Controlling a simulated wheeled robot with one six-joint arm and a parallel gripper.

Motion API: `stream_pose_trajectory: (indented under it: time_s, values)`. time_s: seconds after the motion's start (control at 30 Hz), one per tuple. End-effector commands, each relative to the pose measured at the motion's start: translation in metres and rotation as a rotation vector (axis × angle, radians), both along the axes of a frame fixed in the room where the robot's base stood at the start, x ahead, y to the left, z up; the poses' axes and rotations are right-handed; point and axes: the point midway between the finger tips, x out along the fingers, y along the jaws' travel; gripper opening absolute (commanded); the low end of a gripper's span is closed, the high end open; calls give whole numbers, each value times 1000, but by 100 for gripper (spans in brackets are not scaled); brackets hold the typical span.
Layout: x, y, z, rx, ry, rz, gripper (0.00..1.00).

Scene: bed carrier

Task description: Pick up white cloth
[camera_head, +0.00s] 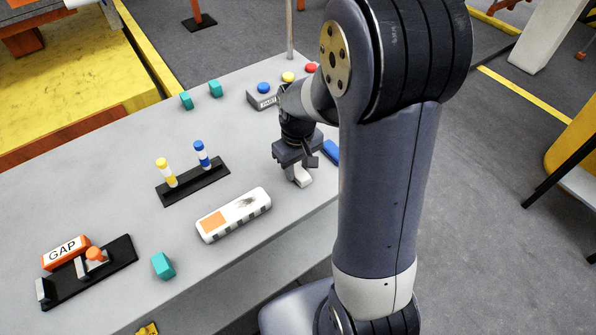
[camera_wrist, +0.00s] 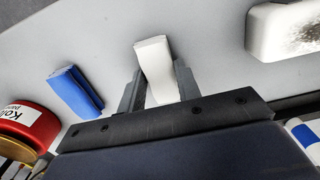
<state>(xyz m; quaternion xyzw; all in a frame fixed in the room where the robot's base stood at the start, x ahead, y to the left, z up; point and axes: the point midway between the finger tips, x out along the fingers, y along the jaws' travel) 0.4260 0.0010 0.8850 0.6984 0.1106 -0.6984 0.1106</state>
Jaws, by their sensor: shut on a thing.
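The white cloth (camera_wrist: 156,70) is a small white block-like piece between the two fingers of my gripper (camera_wrist: 161,90) in the wrist view. My gripper (camera_head: 299,170) is shut on it. In the head view the white cloth (camera_head: 302,180) shows below the fingers, close over the right part of the grey table (camera_head: 110,180). I cannot tell whether it touches the table top.
A blue block (camera_head: 331,151) lies just right of my gripper. A white roll-shaped piece with an orange patch (camera_head: 212,222) lies to the left. A black stand with yellow and blue pegs (camera_head: 190,183), teal cubes (camera_head: 163,265) and a button box (camera_head: 262,98) also stand on the table.

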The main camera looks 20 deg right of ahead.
Motion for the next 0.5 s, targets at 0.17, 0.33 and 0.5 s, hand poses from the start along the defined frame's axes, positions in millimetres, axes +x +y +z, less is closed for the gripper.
stream_pose_trajectory:
  time_s: [0.17, 0.33, 0.5]
  values:
    - [0, 0, 0, 0, 0, 0, 10]
    - [0, 0, 2, 0, -1, 0, 10]
    - [1, 0, 25, 0, -5, 0, 10]
